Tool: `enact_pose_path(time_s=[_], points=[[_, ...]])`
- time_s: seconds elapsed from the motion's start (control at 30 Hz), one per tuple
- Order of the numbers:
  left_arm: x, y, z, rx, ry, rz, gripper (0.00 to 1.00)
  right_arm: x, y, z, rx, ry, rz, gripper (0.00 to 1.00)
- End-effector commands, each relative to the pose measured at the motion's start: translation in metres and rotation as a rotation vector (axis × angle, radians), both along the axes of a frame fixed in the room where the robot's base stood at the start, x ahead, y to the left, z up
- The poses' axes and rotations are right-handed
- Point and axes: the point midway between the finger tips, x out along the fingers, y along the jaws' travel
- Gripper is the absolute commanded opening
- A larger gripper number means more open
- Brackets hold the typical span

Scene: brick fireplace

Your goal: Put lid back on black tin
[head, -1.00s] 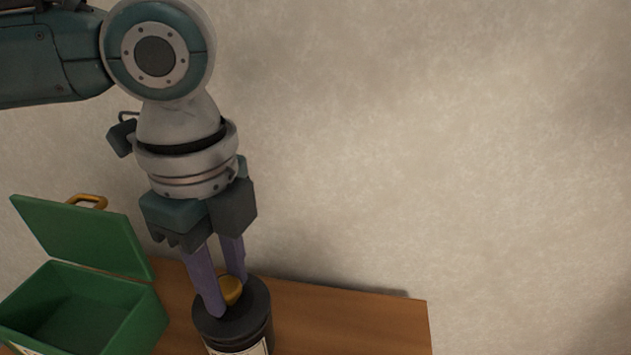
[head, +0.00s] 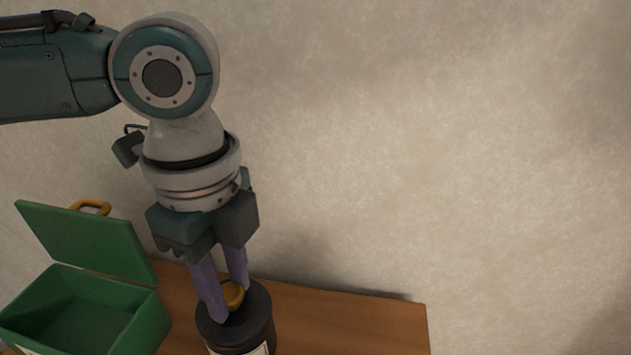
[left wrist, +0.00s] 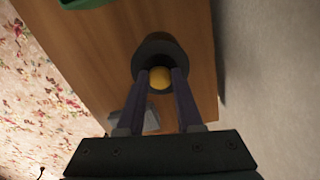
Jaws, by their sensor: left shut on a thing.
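The black tin (head: 245,345) stands upright on the wooden shelf, with a pale label at the bottom edge of the head view. Its dark round lid (head: 255,305) with a gold knob (head: 233,293) sits at the tin's top; I cannot tell whether it is fully seated. My left gripper (head: 228,300) points down from above, its purple fingers shut on the knob. In the left wrist view the yellow knob (left wrist: 160,78) is between the fingertips, over the dark lid (left wrist: 152,50). My right gripper is not in view.
A green box (head: 85,315) with its hinged lid open stands left of the tin. The wooden shelf (head: 350,325) is clear to the right. A plain wall rises behind. A grey object (left wrist: 150,120) shows partly behind the fingers in the left wrist view.

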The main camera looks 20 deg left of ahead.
Motion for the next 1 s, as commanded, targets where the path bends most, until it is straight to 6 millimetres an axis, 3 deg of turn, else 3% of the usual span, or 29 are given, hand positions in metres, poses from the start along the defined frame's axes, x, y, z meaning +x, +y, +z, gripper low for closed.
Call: enact_pose_path(time_s=[1.0], points=[[0.000,0.000,0.000,0.001,-0.001,-0.001,0.00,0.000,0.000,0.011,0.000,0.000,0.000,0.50]])
